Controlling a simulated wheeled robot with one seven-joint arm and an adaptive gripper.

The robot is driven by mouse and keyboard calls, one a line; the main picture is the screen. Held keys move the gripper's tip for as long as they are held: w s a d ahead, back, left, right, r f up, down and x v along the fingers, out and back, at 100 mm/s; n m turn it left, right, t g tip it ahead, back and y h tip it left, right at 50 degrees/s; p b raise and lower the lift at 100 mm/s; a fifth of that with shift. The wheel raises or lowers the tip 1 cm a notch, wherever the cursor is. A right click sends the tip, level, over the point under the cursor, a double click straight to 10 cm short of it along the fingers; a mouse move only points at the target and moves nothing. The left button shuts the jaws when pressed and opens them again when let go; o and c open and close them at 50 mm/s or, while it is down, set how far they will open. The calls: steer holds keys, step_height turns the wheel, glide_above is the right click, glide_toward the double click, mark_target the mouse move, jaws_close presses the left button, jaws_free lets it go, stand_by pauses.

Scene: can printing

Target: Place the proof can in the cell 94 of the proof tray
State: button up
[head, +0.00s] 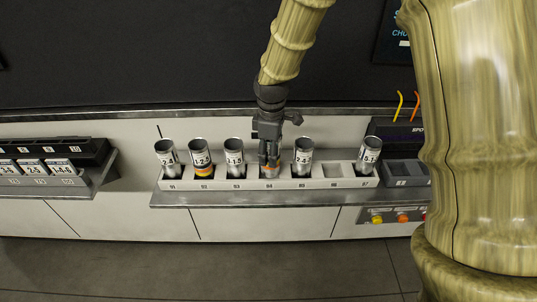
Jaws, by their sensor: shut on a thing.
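The fingers cover most of the can. The can is upright over the fourth cell from the left of the proof tray (335,184), whose label appears to read 94. Its lower end looks to be in that cell, but I cannot tell whether it touches the floor of the cell. The proof tray is a long pale strip with a row of numbered cells. The cell labelled 96 (336,170) is empty.
Cans stand in the neighbouring cells, a silver one (235,155) close on the left and another (303,155) close on the right. A dark rack with labelled blocks (60,165) is at the left. Coloured buttons (403,218) are at the lower right.

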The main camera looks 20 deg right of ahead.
steer(key=shift+w+a, duration=0.1)
steer(key=shift+w, duration=0.45)
steer(key=shift+f+p, duration=0.8)
steer(key=shift+f, duration=1)
steer(key=o, duration=0.8)
steer(key=shift+f, duration=0.15)
steer(key=shift+c, duration=0.2)
steer(key=shift+r+b, duration=1.65)
steer(key=shift+r, duration=4.55)
